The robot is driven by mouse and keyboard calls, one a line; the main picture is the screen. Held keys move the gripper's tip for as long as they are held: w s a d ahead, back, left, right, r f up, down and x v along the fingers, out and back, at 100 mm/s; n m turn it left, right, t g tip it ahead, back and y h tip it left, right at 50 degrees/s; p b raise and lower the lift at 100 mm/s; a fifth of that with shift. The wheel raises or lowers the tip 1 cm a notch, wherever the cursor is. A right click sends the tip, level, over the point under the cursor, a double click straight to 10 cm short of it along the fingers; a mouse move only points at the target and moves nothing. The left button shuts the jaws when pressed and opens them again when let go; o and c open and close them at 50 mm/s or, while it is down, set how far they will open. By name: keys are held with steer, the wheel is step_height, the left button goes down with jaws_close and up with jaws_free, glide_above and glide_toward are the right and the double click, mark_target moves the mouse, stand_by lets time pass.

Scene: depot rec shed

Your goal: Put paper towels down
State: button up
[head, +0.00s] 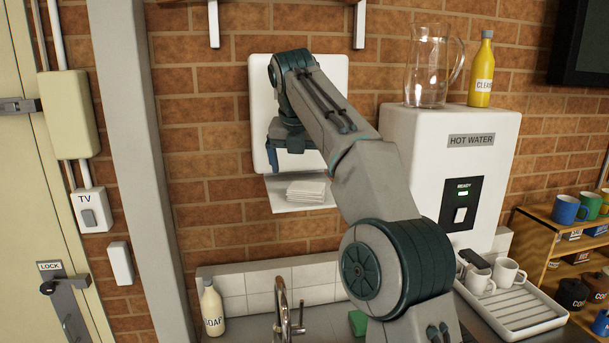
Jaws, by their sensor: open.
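A small stack of white paper towels (306,191) lies on the ledge at the bottom of a white wall dispenser (332,82). My gripper (287,161) is in front of the dispenser, a little above and to the left of the stack. It is open, and I see nothing held in it. Its fingers are small and dark in this view, and my arm hides part of the dispenser. The gripper looks apart from the towels, but the exact gap is hard to tell.
Below are a sink tap (283,308), a soap bottle (212,311) and a green sponge (357,322). At right, a hot water unit (400,122) carries a glass jug (428,68) and a yellow bottle (482,72).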

steer(key=s+d+f+m, duration=0.3)
steer(key=s+d+m, duration=0.1)
steer(key=s+m, duration=0.4)
steer(key=s+d+f+m, duration=0.2)
steer(key=s+d+m, duration=0.2)
steer(key=s+m, duration=0.45)
steer(key=s+d+f+m, duration=0.3)
steer(key=s+f+m, duration=0.5)
steer(key=s+f, duration=0.1)
steer(key=s+d+f+m, duration=0.3)
steer(key=s+f+m, duration=0.6)
steer(key=shift+d+y, duration=0.35)
steer(key=shift+y, duration=0.05)
step_height(320, 180, down, 8)
steer(key=b, duration=0.6)
steer(key=shift+w+g, duration=0.2)
steer(key=shift+g, duration=0.1)
